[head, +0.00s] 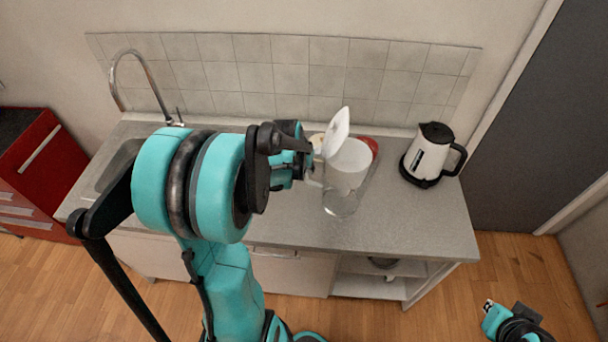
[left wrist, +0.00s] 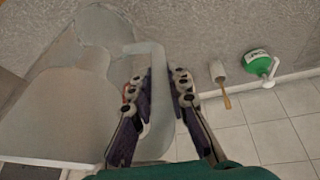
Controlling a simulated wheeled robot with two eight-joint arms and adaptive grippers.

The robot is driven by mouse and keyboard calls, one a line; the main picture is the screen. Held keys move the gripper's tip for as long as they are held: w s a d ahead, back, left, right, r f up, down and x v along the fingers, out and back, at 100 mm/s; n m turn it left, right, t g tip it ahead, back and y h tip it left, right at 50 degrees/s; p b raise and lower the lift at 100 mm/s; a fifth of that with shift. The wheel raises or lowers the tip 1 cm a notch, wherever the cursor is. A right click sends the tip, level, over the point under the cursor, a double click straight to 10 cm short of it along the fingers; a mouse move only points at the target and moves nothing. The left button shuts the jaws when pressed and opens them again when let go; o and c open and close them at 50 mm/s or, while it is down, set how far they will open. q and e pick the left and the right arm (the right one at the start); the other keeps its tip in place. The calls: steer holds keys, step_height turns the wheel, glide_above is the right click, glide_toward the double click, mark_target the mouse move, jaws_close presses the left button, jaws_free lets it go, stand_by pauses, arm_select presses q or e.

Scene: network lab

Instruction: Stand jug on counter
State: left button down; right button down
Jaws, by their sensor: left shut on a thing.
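The clear jug (head: 344,186) is upright over the middle of the counter (head: 420,225), its white lid (head: 337,132) tilted up. Whether its base touches the counter is hard to tell. My left gripper (head: 308,168) is at the jug's left side, shut on its handle. In the left wrist view, the translucent jug (left wrist: 65,115) fills the left, with its handle between the fingers of my left gripper (left wrist: 160,78). My right gripper (head: 489,306) is low at the bottom right, away from the counter; its fingers are too small to read.
A white and black kettle (head: 431,152) stands at the counter's right end. A red item (head: 371,147) lies behind the jug. A sink (head: 120,165) with a tap (head: 146,75) is at the left. A green bottle (left wrist: 258,65) and a wooden-handled item (left wrist: 219,78) are near the wall.

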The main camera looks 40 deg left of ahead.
arm_select(q)
steer(key=f, duration=0.1)
steer(key=a+f, duration=0.1)
steer(key=f, duration=0.1)
steer(key=w+a+f, duration=0.1)
steer(key=f, duration=0.1)
steer(key=shift+f, duration=0.15)
steer(key=shift+f+b, duration=0.15)
steer(key=shift+b, duration=0.25)
steer(key=c, duration=1.5)
jaws_free()
steer(key=shift+o, duration=0.2)
